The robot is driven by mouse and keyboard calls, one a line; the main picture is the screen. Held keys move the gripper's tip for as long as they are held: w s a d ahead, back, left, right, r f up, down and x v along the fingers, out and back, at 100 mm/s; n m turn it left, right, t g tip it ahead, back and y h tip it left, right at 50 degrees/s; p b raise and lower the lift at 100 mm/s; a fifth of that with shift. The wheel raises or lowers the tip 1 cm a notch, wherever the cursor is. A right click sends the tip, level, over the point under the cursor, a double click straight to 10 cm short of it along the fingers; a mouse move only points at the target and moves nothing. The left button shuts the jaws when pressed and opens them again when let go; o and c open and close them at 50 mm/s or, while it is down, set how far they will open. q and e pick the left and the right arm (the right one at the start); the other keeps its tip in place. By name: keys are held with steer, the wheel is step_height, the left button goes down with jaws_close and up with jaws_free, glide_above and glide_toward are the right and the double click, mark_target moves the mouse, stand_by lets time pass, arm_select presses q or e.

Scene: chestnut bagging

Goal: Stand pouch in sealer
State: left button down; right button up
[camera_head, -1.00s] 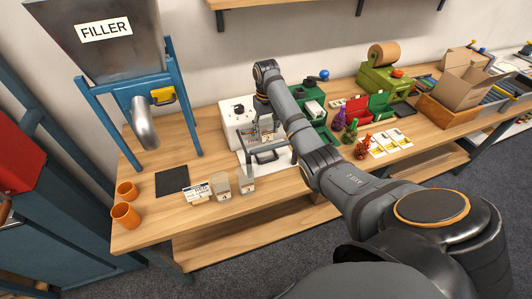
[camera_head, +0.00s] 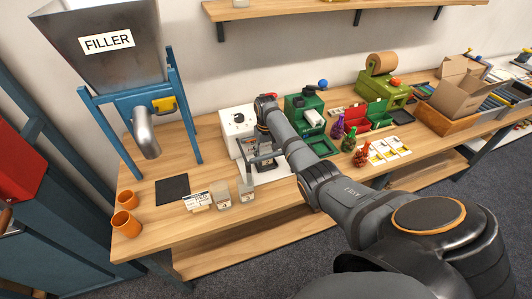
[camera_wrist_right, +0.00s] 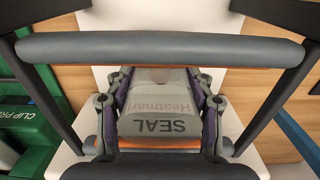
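The sealer (camera_head: 236,122) is a white box on the bench with a grey bar handle (camera_head: 265,157) at its front; the handle crosses the top of the right wrist view (camera_wrist_right: 160,50). My right gripper (camera_wrist_right: 158,78) is over the sealer, fingers spread on both sides of this block; contact is unclear. In the head view its fingers (camera_head: 264,150) are small and dark behind the handle. I cannot make out a pouch between them. My left gripper is not in view.
A filler (camera_head: 110,50) stands left, with a dark mat (camera_head: 172,189), orange cups (camera_head: 126,223) and small labelled containers (camera_head: 222,197) near the front edge. A green clip press (camera_head: 305,105) stands close right of the sealer.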

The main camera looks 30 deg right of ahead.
mark_target(266, 149)
steer(key=o, duration=0.5)
steer(key=shift+c, duration=0.2)
step_height(266, 149, up, 12)
steer(key=b, duration=0.1)
steer(key=shift+r+b, duration=0.15)
steer(key=shift+b, duration=0.2)
